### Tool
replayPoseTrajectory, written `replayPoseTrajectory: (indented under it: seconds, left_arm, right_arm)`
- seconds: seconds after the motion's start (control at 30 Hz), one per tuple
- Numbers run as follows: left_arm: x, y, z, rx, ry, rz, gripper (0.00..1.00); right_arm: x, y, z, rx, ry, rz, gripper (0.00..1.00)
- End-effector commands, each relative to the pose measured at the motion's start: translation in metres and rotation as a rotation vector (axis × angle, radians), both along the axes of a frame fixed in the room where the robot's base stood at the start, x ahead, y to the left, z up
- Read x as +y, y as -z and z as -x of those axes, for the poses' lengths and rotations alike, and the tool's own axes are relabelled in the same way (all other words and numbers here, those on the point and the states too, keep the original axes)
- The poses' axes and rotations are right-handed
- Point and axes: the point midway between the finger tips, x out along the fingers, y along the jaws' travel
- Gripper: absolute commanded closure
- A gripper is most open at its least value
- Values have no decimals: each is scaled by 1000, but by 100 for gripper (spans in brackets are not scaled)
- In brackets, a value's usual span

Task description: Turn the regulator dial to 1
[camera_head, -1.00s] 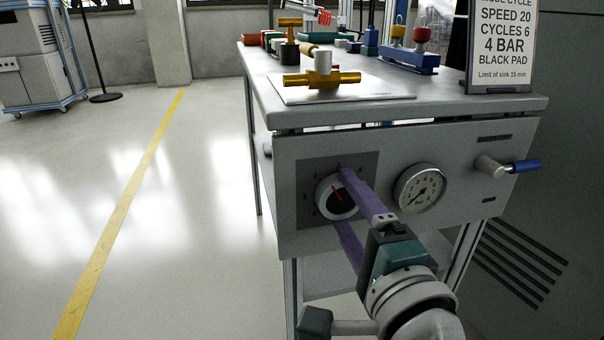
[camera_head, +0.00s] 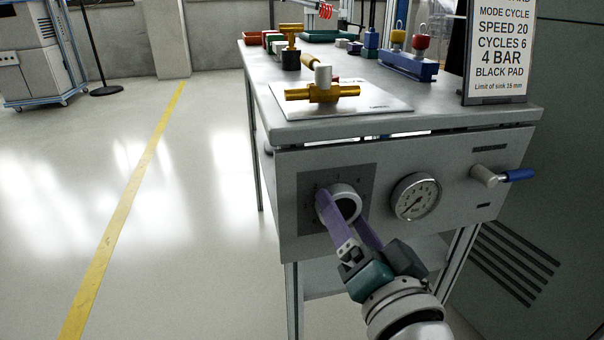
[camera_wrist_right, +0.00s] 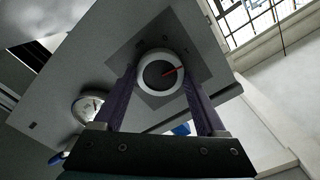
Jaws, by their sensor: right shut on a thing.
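The regulator dial (camera_head: 349,204) is a round knob with a white rim on a dark grey square plate (camera_head: 308,222) on the bench's front panel. My right gripper (camera_head: 340,206) is shut on the dial, with one purple finger on its left and the other at its lower right. In the right wrist view, the dial (camera_wrist_right: 158,76) sits between both fingers, and its dark face has a red pointer (camera_wrist_right: 174,71) aimed right and slightly up in that picture. In the head view, a finger hides the pointer. My left gripper is out of view.
A pressure gauge (camera_head: 416,197) is right of the dial, with a blue-handled lever (camera_head: 518,175) beyond it. The bench top (camera_head: 300,127) holds a brass valve (camera_head: 322,92), a sign (camera_head: 499,48) and several fittings.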

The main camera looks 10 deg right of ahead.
Motion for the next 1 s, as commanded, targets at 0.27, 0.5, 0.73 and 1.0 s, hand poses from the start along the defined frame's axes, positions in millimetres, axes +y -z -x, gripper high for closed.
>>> replayPoseTrajectory:
  seconds: [0.27, 0.5, 0.73, 1.0]
  left_arm:
    - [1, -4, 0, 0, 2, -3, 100]
    - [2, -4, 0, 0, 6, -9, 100]
    - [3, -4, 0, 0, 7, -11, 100]
    - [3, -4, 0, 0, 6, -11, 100]
  right_arm:
    - [0, -1, 0, -7, 1, 116, 82]
    - [0, -1, 0, -8, 1, 150, 82]
    - [0, -1, 0, -8, 1, 152, 82]
    - [0, -1, 0, -7, 1, 151, 12]
